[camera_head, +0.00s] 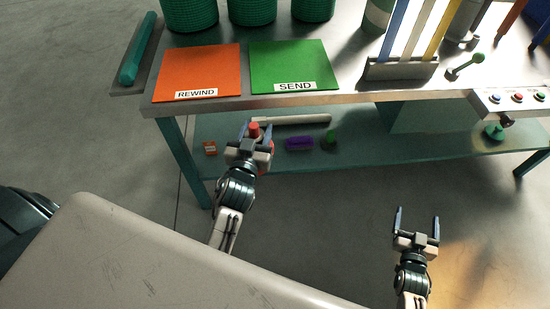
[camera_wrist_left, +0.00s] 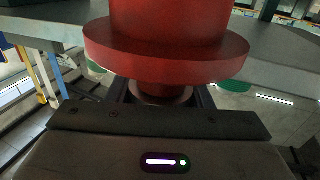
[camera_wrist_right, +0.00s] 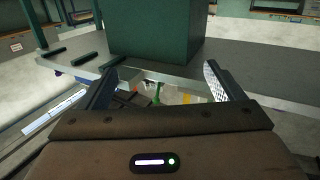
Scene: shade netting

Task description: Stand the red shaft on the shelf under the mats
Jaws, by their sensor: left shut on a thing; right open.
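The red shaft (camera_head: 254,129) is in my left gripper (camera_head: 255,140), at the front left of the lower shelf (camera_head: 400,150) and below the mats. In the left wrist view the red shaft (camera_wrist_left: 170,50) has a wide flange, a thick part above it and a narrower part between the fingers. Its lower end is hidden by the gripper, so I cannot tell whether it touches the shelf. The orange REWIND mat (camera_head: 198,68) and the green SEND mat (camera_head: 290,62) lie on the tabletop. My right gripper (camera_head: 417,220) is open and empty, in front of the bench.
On the shelf are a pale rod (camera_head: 292,119), a small orange box (camera_head: 209,148), a purple block (camera_head: 299,143) and a green piece (camera_head: 330,137). A teal knob (camera_head: 494,132) sits at the right. The bench leg (camera_head: 184,160) stands left of my left gripper. The shelf's middle right is clear.

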